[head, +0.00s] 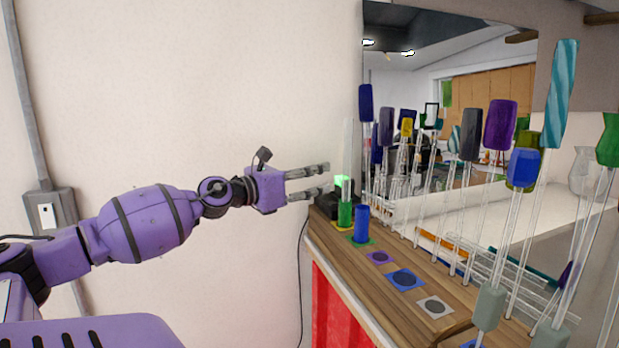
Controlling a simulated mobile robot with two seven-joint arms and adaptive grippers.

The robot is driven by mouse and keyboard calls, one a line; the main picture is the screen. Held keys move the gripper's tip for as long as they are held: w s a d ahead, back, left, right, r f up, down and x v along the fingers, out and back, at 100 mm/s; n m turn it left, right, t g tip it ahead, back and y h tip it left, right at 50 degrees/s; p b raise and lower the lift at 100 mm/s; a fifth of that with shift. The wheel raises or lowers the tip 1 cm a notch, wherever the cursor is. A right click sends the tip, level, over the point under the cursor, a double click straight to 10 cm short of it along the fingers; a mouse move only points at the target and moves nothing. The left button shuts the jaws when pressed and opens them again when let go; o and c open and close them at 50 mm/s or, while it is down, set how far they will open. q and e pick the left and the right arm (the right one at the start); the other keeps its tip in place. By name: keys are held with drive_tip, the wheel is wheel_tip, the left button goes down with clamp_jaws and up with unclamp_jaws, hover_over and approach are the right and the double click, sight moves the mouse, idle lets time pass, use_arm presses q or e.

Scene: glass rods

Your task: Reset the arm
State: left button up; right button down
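My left arm reaches in from the left, stretched out level in front of the wall. My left gripper (328,178) is open, with its two fingers apart and pointing right. Nothing shows between the fingers. The fingertips are close to a clear glass rod (347,150) with a green base (345,214), standing upright at the far left end of the wooden counter. I cannot tell whether the fingers touch anything there. My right gripper is not in view.
The wooden counter (330,240) carries a blue cylinder (362,224) and coloured square pads, including a blue pad (405,279) and a grey pad (434,306). Several tall rods with coloured tops, such as a purple one (500,125), crowd the right. A light switch (47,216) is on the wall.

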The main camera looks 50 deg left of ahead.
use_arm(q)
drive_tip(key=shift+s, duration=0.25)
drive_tip(key=s+a+f+n+g+y, duration=0.1)
drive_tip(key=s+a+f+n+y, duration=0.15)
drive_tip(key=f+n, duration=0.6)
drive_tip(key=s+a+f+n+y, duration=0.2)
drive_tip(key=s+f+n, duration=0.1)
drive_tip(key=f+n, duration=0.55)
drive_tip(key=s+d+f+n+g+y, duration=0.1)
drive_tip(key=s+d+f+n+g, duration=0.25)
drive_tip(key=f, duration=0.85)
drive_tip(key=s+d+f+n, duration=0.2)
drive_tip(key=s+f+n, duration=0.4)
drive_tip(key=f, duration=0.5)
drive_tip(key=s+d+f+n+g, duration=0.3)
drive_tip(key=s+d+f+n, duration=0.2)
drive_tip(key=s+d+f, duration=0.65)
drive_tip(key=s+d+f+n+h, duration=0.1)
drive_tip(key=s+d+f, duration=0.1)
drive_tip(key=d, duration=0.5)
drive_tip(key=s+d+f+n+g+h, duration=0.1)
drive_tip(key=s+d+f+n, duration=0.1)
drive_tip(key=d, duration=0.6)
drive_tip(key=s+d+f+n+h, duration=0.1)
drive_tip(key=d+f, duration=0.3)
drive_tip(key=d, duration=0.4)
drive_tip(key=shift+s+f+n+g+h, duration=0.25)
drive_tip(key=shift+s+n+g+h, duration=0.1)
drive_tip(key=shift+s+n, duration=0.4)
